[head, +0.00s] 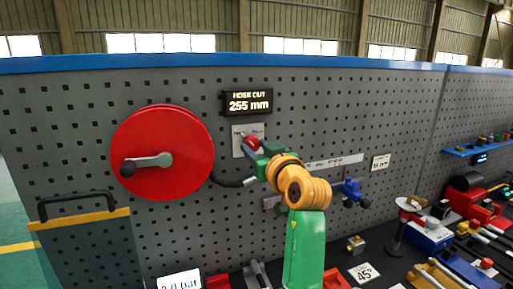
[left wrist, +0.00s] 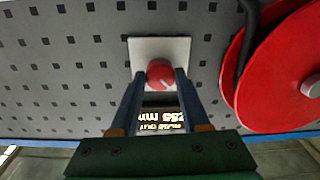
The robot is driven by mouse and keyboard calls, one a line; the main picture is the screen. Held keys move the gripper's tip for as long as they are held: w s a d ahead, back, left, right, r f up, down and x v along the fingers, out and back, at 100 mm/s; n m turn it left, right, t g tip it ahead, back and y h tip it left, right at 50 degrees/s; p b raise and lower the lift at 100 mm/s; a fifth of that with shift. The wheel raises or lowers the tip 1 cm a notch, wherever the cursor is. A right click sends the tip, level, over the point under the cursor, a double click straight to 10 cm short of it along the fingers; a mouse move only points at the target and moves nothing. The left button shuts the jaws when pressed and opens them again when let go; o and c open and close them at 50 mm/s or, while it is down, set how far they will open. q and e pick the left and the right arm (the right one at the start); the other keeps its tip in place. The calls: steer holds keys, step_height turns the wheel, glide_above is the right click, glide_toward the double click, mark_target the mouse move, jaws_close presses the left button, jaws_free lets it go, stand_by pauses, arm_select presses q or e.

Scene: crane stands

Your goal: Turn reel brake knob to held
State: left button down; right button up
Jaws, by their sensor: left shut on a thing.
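The red reel brake knob (head: 251,143) sits on a pale plate (head: 238,150) on the pegboard, right of the red hose reel (head: 193,130). In the left wrist view, which is upside down, the knob (left wrist: 160,72) lies between the two blue fingers of my left gripper (left wrist: 160,77), in front of its plate (left wrist: 146,47). The gripper (head: 256,146) is shut on the knob. A small pale mark shows on the knob's face; its exact direction is hard to tell. The plate's small lettering is partly hidden. My right gripper is not in view.
A display (head: 248,103) reading 255 mm hangs just above the knob. A black hose (head: 226,183) runs from the reel below it. A blue fitting (head: 350,190) is on the board to the right. Tools crowd the bench at lower right.

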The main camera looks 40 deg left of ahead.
arm_select(q)
steer(key=m+p, duration=0.2)
steer(key=m, duration=0.4)
steer(key=shift+r, duration=0.2)
steer(key=m+p, duration=0.4)
steer(key=m, duration=0.2)
steer(key=shift+s+t, duration=0.1)
steer(key=shift+t, duration=0.2)
steer(key=m+p, duration=0.1)
steer(key=m, duration=0.1)
steer(key=shift+m, duration=0.4)
steer(key=shift+f+m+p, duration=0.1)
steer(key=shift+m+p, duration=0.3)
steer(key=shift+m, duration=1)
steer(key=shift+c, duration=2.2)
jaws_free()
steer(key=shift+o, duration=0.3)
steer(key=shift+a+f, duration=0.1)
steer(key=shift+a, duration=0.05)
